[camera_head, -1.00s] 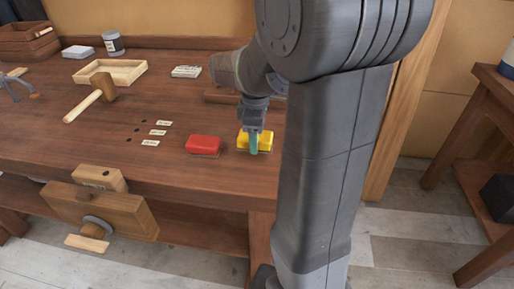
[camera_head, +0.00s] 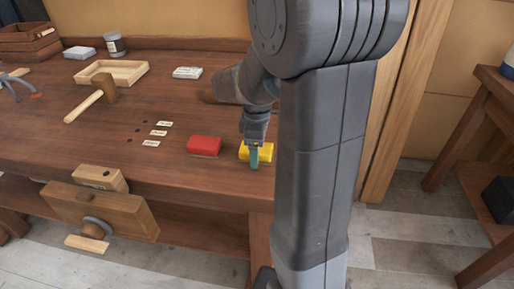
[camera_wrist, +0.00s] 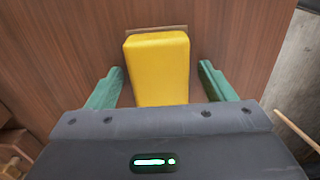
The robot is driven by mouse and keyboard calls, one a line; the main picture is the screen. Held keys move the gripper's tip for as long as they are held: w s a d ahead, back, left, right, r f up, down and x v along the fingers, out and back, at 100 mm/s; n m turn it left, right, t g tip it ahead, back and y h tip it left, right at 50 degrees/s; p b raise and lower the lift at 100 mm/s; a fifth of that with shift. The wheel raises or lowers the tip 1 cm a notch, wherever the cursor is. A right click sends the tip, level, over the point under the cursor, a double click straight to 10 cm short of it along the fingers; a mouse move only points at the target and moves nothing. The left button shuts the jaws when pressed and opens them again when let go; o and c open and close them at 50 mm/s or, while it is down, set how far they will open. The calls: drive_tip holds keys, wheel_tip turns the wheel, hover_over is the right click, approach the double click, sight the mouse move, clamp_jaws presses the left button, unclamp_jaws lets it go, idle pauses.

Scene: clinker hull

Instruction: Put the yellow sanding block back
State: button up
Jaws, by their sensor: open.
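The yellow sanding block (camera_head: 243,152) is at the right part of the bench top, near its front edge, partly hidden behind my gripper (camera_head: 254,158). In the wrist view the yellow block (camera_wrist: 160,70) lies between the two green fingers of my open gripper (camera_wrist: 161,78). A gap shows on each side of the block, so neither finger appears to touch it. A thin brown strip (camera_wrist: 155,29) shows at its far end. A red block (camera_head: 204,146) sits just to the left on the bench.
The wooden bench (camera_head: 185,105) also holds a mallet (camera_head: 95,98), a shallow wooden tray (camera_head: 112,73) and small white labels (camera_head: 158,132) beside dark holes. A vise (camera_head: 100,210) hangs at the front edge. The bench between labels and tray is clear.

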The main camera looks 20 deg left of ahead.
drive_tip(key=shift+r, duration=0.1)
wheel_tip(320, 180, up, 12)
drive_tip(key=p, duration=0.1)
idle(0.4)
wheel_tip(320, 180, down, 12)
drive_tip(key=shift+f+b, duration=0.25)
drive_tip(key=shift+b, duration=0.3)
drive_tip(key=shift+r+p, duration=0.3)
drive_tip(key=shift+r, duration=1.85)
drive_tip(key=shift+f, duration=0.15)
